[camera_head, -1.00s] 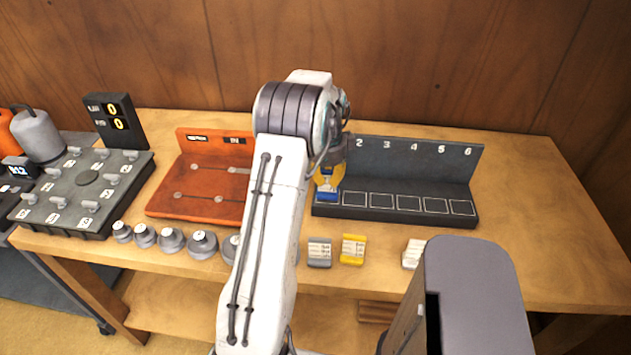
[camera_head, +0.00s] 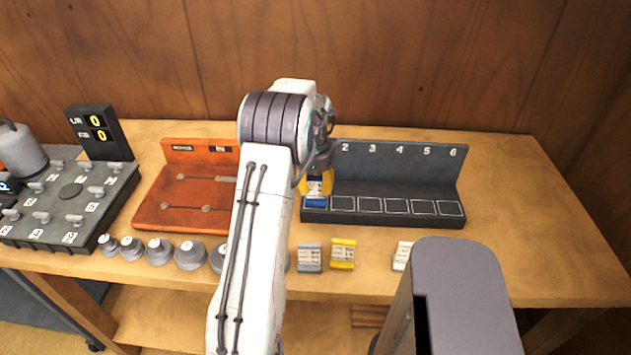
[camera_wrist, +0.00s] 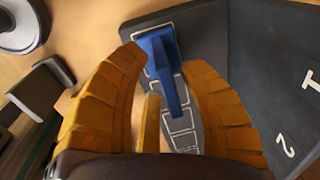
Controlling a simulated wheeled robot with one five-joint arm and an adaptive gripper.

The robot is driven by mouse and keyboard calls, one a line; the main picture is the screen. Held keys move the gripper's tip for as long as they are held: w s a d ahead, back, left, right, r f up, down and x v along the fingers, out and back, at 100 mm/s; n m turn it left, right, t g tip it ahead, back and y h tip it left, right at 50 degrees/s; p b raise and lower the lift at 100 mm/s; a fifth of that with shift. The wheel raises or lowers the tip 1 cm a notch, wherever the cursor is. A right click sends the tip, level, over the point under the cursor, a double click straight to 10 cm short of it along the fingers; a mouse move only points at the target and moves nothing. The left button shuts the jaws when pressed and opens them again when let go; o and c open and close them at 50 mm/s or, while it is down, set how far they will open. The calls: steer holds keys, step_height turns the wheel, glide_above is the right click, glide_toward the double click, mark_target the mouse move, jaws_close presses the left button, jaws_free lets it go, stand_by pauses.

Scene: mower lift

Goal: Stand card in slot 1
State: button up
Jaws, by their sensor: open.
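A blue card (camera_head: 316,193) stands at the left end of the dark numbered rack (camera_head: 412,208), where slot 1 is. In the wrist view the blue card (camera_wrist: 167,68) stands upright over the outlined slots, next to the number 1. My gripper (camera_head: 315,183) is around the card with its yellow fingers. In the wrist view my gripper (camera_wrist: 168,92) is open, with a gap visible between each finger and the card. The card's lower edge is partly hidden, so I cannot tell exactly how it sits inside the outline.
Grey (camera_head: 310,257), yellow (camera_head: 343,254) and white (camera_head: 402,256) cards lie along the table's front edge. A red-orange board (camera_head: 165,212), several grey round weights (camera_head: 190,255) and a dark knobbed panel (camera_head: 72,205) are to the left. Slots 2 to 6 are empty. The table's right side is clear.

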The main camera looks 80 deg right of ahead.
mark_target(315, 202)
step_height(315, 202, up, 12)
steer(key=a+b, duration=0.1)
steer(key=b, duration=0.3)
steer(key=shift+a+r, duration=0.15)
steer(key=w+a+r+n+t, duration=0.1)
steer(key=w+a+r+n, duration=0.1)
steer(key=w+a+n, duration=0.7)
steer(key=w+a+r+n, duration=0.2)
steer(key=w+a, duration=0.3)
steer(key=w, duration=0.7)
steer(key=w+a+n+t, duration=0.1)
steer(key=w+a+n, duration=0.25)
steer(key=a, duration=0.45)
steer(key=w+a+n, duration=0.3)
steer(key=a+n, duration=0.2)
steer(key=a, duration=0.2)
steer(key=s+a+f+n+t, duration=0.1)
steer(key=s+a+f+n, duration=0.2)
steer(key=a+n, duration=0.5)
steer(key=s+a+f+n+y, duration=0.1)
steer(key=s+a+f+n, duration=0.2)
steer(key=a+n, duration=0.4)
steer(key=s+a, duration=0.1)
steer(key=a, duration=0.5)
steer(key=shift+s+f+n+t, duration=0.2)
steer(key=shift+f+n+t, duration=0.15)
steer(key=shift+f+t, duration=0.05)
